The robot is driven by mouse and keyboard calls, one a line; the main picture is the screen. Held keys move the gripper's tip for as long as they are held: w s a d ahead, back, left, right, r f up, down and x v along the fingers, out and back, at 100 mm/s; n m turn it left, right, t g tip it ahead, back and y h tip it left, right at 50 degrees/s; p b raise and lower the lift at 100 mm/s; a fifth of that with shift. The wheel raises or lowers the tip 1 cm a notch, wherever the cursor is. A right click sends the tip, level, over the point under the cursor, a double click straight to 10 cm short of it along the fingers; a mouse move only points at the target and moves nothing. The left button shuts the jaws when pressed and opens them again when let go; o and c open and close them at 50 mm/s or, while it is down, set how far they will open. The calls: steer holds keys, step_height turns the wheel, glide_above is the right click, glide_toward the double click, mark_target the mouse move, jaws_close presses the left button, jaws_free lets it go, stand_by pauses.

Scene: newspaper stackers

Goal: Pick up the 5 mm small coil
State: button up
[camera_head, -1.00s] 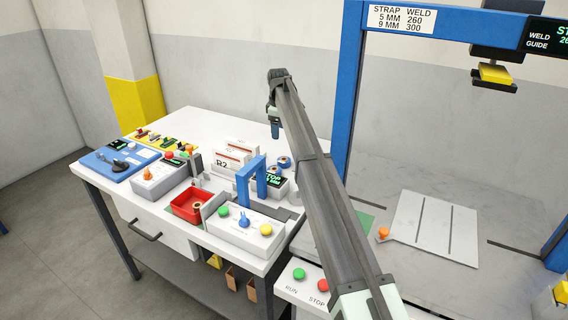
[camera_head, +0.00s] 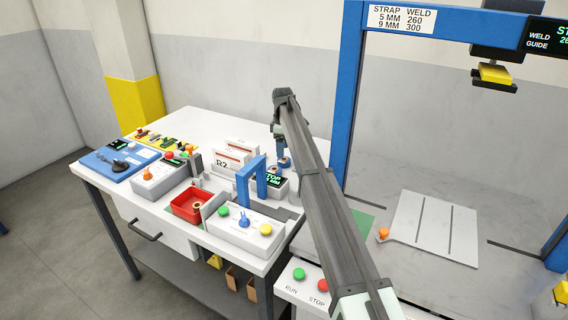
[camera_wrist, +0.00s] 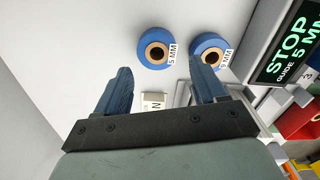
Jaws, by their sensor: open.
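Two small blue coils with brown cores lie on the white table in the wrist view. The left coil (camera_wrist: 143,46) carries a tag that looks like 5 MM. The right coil (camera_wrist: 204,43) has a tag that looks like 9 MM. My gripper (camera_wrist: 160,66) is open and empty, its blue fingers pointing towards the coils. The left coil appears between the fingertips, and the right coil is partly behind the right finger. In the head view my gripper (camera_head: 281,156) is low over the coils and hides part of them.
A box with a green STOP display (camera_wrist: 291,45) stands close right of the coils. White cards (camera_head: 232,160), a blue arch (camera_head: 252,180) and a red tray (camera_head: 191,205) stand nearby. The table's back (camera_head: 207,124) is clear.

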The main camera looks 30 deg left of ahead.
mark_target(284, 162)
steer(key=shift+w+d+f, duration=0.1)
steer(key=shift+f, duration=1.25)
steer(key=shift+w+d+f, duration=0.1)
steer(key=shift+f, duration=1.2)
steer(key=c, duration=0.8)
steer(key=shift+c, duration=0.2)
steer(key=shift+r, duration=0.1)
